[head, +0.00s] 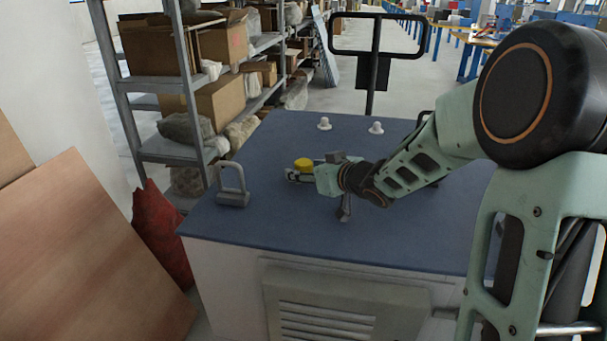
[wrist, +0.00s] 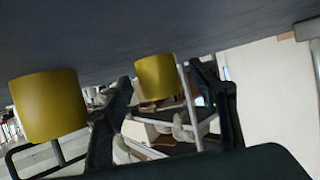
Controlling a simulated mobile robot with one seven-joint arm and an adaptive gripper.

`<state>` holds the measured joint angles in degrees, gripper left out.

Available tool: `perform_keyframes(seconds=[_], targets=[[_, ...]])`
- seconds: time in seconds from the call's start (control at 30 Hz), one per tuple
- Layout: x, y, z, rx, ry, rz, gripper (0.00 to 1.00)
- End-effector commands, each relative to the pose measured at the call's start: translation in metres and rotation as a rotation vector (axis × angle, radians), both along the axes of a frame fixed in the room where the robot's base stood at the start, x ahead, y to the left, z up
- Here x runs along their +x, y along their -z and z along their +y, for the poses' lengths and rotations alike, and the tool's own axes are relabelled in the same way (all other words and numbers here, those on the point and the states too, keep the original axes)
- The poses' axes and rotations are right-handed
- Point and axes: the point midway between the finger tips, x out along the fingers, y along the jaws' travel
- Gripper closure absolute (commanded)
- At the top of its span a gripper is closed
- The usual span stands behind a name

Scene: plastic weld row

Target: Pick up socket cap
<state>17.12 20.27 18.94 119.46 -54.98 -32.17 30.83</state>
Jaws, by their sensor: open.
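No label marks the socket cap; the likeliest match is a short yellow cylinder. One yellow cylinder (head: 303,163) shows on the blue bench top in the head view, right at my gripper (head: 298,175). The wrist view is turned over, with the bench top above. There, one yellow cylinder (wrist: 158,77) stands between the open fingers of my gripper (wrist: 162,90), with a gap on both sides. A second, larger-looking yellow cylinder (wrist: 48,106) is outside the fingers at the left. I cannot make out that second one in the head view, where my arm hides part of the top.
Two small white knobbed pieces (head: 324,124) (head: 376,128) stand at the back of the bench top (head: 270,225). A grey handled piece (head: 232,190) is at the left. The front of the top is clear.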

Motion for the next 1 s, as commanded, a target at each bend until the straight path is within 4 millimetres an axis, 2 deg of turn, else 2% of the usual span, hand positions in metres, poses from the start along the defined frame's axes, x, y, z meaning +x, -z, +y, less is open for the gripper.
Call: perform_keyframes(seconds=[0.1,0.33,0.7,1.0], targets=[[0.0072,0.0039,0.0043,-0.001,0.001,-0.001,0.46],[0.0079,0.0030,0.0045,-0.001,0.001,-0.001,0.46],[0.0078,0.0030,0.0043,-0.001,0.001,-0.001,0.86],[0.0078,0.0017,0.0043,-0.001,0.001,-0.001,0.88]])
